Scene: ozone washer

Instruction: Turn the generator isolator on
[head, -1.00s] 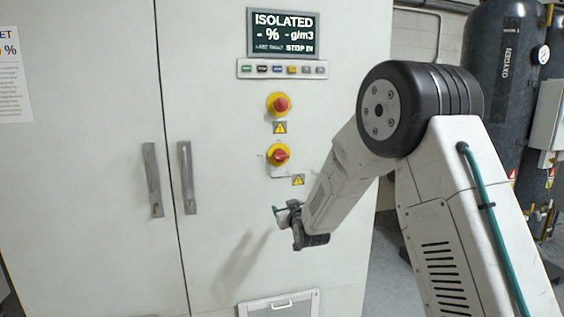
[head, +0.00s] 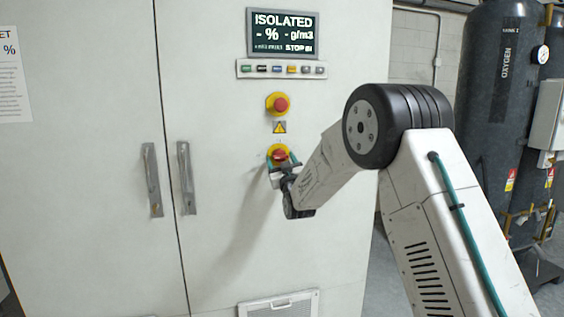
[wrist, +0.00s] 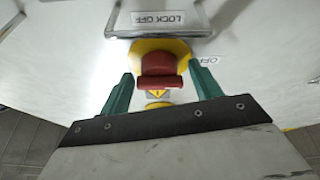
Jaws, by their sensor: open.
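The generator isolator (head: 279,153) is a red rotary handle on a yellow round plate, low on the right cabinet door. In the wrist view its red handle (wrist: 158,70) lies crosswise between the green fingertips, with the yellow plate behind it. My gripper (head: 283,164) is at the isolator, and its open jaws show in the wrist view (wrist: 160,88), one finger on each side of the handle. I cannot tell whether either finger touches it. A display (head: 284,34) above reads "ISOLATED".
A red emergency stop (head: 280,104) on yellow sits just above the isolator, with a button row (head: 282,69) higher up. Two door handles (head: 186,178) are to the left. A "LOCK OFF" label (wrist: 170,18) shows in the wrist view. Dark oxygen cylinders (head: 500,100) stand at right.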

